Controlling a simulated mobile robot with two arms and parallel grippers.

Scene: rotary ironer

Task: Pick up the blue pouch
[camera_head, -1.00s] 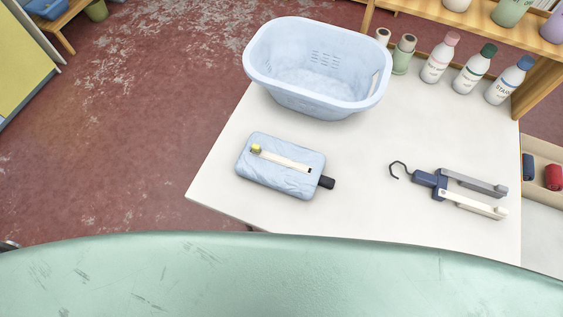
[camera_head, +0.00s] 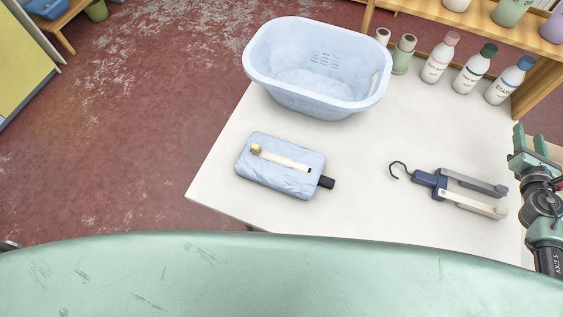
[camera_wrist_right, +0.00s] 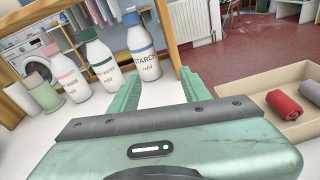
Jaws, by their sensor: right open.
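The light blue pouch (camera_head: 280,180) lies flat on the white table (camera_head: 360,215), left of the middle in the head view. It has a cream strip with a yellow end on top and a dark tab at its right end. My right gripper (camera_head: 525,145) is at the right edge of the head view, beyond the table's right side and far from the pouch. In the right wrist view its green fingers (camera_wrist_right: 160,92) stand apart with nothing between them. The pouch does not show in the wrist view. My left gripper is not in view.
A pale blue basket (camera_head: 350,98) stands behind the pouch. A hooked tool with two arms (camera_head: 430,180) lies to the right. Several bottles (camera_head: 470,70) line the back by a wooden shelf. A box with rolled cloths (camera_wrist_right: 300,125) is beside the table.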

